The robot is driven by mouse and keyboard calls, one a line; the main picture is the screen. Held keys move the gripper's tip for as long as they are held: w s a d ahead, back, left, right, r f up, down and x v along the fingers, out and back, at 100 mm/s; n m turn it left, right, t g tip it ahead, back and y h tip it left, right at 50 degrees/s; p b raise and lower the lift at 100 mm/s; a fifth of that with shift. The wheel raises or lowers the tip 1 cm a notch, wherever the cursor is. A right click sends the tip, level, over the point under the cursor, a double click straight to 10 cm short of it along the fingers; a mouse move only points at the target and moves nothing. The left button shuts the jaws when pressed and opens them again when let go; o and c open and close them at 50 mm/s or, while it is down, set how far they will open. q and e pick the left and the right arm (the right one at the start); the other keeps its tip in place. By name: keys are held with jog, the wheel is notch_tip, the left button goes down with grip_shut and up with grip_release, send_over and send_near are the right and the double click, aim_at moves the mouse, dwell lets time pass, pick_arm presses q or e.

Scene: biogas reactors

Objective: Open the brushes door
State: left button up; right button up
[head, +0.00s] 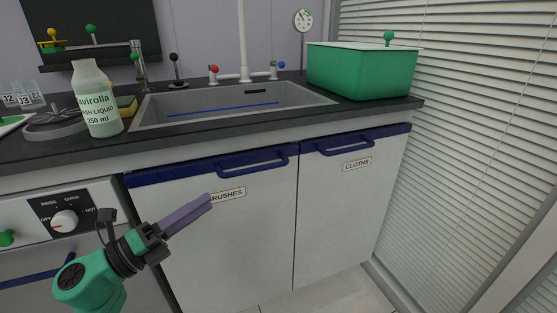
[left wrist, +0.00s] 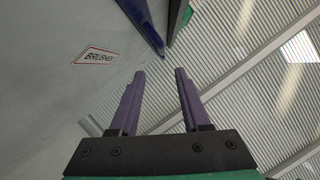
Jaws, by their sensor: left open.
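The brushes door (head: 215,240) is a white cabinet door under the sink, with a blue top band and a label reading BRUSHES (head: 228,195). It looks closed. Its blue handle (head: 252,164) is a horizontal bar near the door's upper right. My left gripper (head: 209,199) is in front of the door, below and left of the handle, and covers the label's left end. In the left wrist view the two purple fingers (left wrist: 158,88) are apart with nothing between them. My right gripper is not in view.
The cloths door (head: 345,210) with its own blue handle (head: 348,145) is to the right. A dishwasher panel (head: 60,222) is at left. Above are the sink (head: 230,104), a soap bottle (head: 97,100) and a green bin (head: 360,72). Window blinds (head: 470,130) bound the right side.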

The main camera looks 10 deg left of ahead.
aim_at(255, 170)
pick_arm(q)
jog(key=p+x, duration=0.1)
jog(key=x, duration=1.3)
jog(key=shift+r, duration=0.2)
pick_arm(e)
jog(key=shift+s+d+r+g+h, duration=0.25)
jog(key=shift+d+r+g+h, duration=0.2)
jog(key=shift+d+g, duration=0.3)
pick_arm(q)
jog(key=shift+c, duration=0.4)
grip_shut()
